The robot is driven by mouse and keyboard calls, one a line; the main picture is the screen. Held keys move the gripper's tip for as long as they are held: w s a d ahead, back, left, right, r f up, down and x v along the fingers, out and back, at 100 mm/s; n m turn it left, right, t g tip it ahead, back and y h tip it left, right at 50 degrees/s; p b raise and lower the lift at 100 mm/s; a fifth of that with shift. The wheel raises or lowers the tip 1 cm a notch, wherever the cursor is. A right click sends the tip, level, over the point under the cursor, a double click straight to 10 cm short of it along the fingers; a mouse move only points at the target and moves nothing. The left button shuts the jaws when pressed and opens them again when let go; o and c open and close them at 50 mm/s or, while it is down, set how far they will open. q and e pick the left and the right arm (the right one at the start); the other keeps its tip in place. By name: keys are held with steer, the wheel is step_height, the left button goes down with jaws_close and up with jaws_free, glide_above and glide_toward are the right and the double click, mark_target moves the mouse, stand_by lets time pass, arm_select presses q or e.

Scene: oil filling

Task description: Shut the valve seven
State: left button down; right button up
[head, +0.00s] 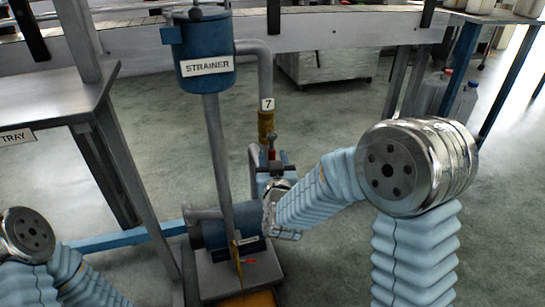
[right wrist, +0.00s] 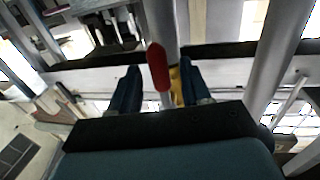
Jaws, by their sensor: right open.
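Valve seven is the brass-yellow valve (head: 266,124) on the grey pipe under the white "7" tag (head: 267,104) in the head view. Its small red handle (head: 272,152) shows just below the brass body. In the right wrist view the red handle (right wrist: 158,67) stands between my two blue fingers, with a bit of yellow behind it. My right gripper (head: 273,161) is open at the handle, and a gap shows on both sides of it in the wrist view. Contact cannot be told. My left arm shows at the lower left, but its gripper is out of view.
The blue strainer (head: 207,68) and its grey pipe stand left of the valve. A blue pump (head: 222,229) sits below on a base plate, with another red handle (head: 250,262). A grey tray table (head: 50,105) is at left. Open floor lies right of the valve.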

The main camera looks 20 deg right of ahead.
steer(key=shift+w, duration=0.1)
jaws_close()
steer(key=shift+a, duration=0.15)
stand_by(0.4)
steer(key=shift+a+f+m+b, duration=0.1)
steer(key=shift+m+b, duration=0.3)
steer(key=a+r+m+g+y+b, duration=0.2)
steer(key=a+r+m+b, duration=0.3)
steer(key=m, duration=1)
steer(key=shift+r+y+b, duration=0.7)
steer(key=shift+r+b, duration=0.05)
steer(key=shift+b, duration=0.4)
jaws_free()
steer(key=shift+a, duration=0.1)
